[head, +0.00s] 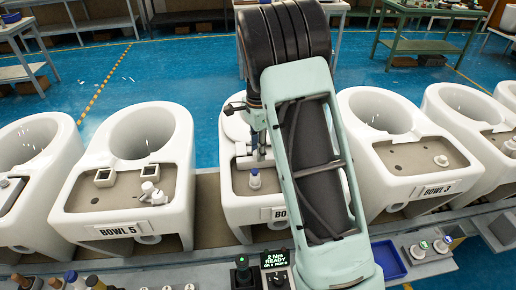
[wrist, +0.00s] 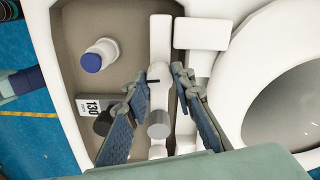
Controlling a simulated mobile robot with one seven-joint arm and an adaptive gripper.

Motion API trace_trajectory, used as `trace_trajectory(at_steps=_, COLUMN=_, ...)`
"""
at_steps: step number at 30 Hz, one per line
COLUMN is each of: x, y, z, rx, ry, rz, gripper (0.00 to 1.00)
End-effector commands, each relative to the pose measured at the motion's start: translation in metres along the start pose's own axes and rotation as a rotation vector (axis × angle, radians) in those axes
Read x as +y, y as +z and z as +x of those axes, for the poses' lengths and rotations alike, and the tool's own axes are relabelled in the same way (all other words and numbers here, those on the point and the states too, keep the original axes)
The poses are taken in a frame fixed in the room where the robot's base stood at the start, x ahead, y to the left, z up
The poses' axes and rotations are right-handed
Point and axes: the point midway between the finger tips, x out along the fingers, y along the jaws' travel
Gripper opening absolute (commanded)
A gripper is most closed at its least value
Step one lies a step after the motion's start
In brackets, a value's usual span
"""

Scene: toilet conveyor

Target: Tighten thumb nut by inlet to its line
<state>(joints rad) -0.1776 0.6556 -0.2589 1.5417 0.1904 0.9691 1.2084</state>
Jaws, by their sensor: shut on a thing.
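In the wrist view my gripper (wrist: 166,72) has its two blue-grey fingers closed in around a pale fitting (wrist: 162,90) with a short black mark, standing in the grey-brown tank of the middle bowl. The fitting seems to be the thumb nut, but the fingers partly hide it. A grey round cylinder end (wrist: 159,130) shows between the fingers, nearer the camera. A white pipe (wrist: 160,35) runs up beyond the fingertips. In the head view my gripper (head: 256,146) is low over the middle bowl's tank (head: 240,180), and the nut cannot be made out.
A white fitting with a blue cap (wrist: 92,62) stands in the tank, near a box marked 130 (wrist: 95,104) and a dark cylinder (wrist: 103,123). Bowl 5 (head: 130,170) and Bowl 3 (head: 400,160) flank the middle bowl. A small READY display (head: 275,260) stands in front.

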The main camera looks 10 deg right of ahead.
Motion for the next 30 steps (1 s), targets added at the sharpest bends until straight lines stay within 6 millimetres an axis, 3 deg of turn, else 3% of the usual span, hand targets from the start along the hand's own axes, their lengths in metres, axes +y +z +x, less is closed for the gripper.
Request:
trace_trajectory(at_steps=22, x=-0.0006, y=-0.0009, z=-0.0006, rx=0.001, ry=-0.003, rz=0.091, gripper=0.00)
trace_trajectory(at_steps=23, x=-0.0006, y=-0.0009, z=-0.0006, rx=0.001, ry=-0.003, rz=0.091, gripper=0.24)
trace_trajectory(at_steps=27, x=-0.0004, y=-0.0007, z=-0.0005, rx=0.001, ry=-0.002, rz=0.091, gripper=0.40)
trace_trajectory(at_steps=30, x=-0.0002, y=-0.0006, z=-0.0003, rx=0.001, ry=-0.001, rz=0.090, gripper=0.41)
